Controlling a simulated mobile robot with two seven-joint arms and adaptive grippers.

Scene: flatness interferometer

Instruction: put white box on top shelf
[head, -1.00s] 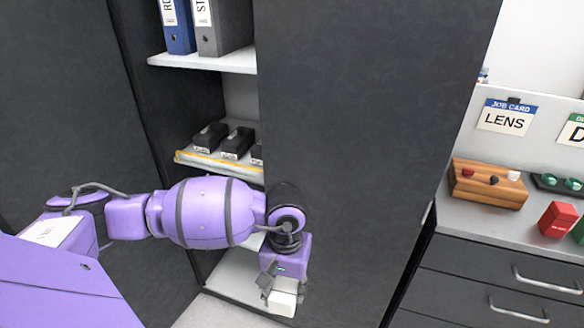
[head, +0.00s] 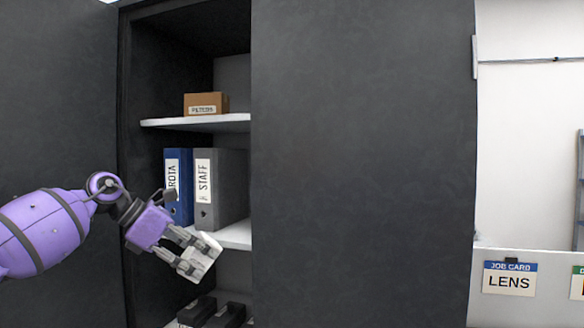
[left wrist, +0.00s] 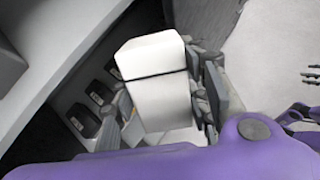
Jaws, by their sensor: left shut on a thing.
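The white box (head: 203,258) is held in my left gripper (head: 190,250), in front of the cabinet's middle shelf in the head view. In the left wrist view the white box (left wrist: 158,85) sits between the fingers, with a dark line across it. My left gripper is shut on it. The top shelf (head: 195,122) shows above, with a brown box labelled FILTERS (head: 206,103) on it. The left gripper is below and in front of that shelf. My right gripper is not clearly seen.
The shelf below the top one (head: 238,236) holds a blue binder (head: 180,200) and a grey STAFF binder (head: 220,190). Dark items (head: 197,311) lie lower. A dark door (head: 360,160) covers the right half. The top shelf has bare room beside the brown box.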

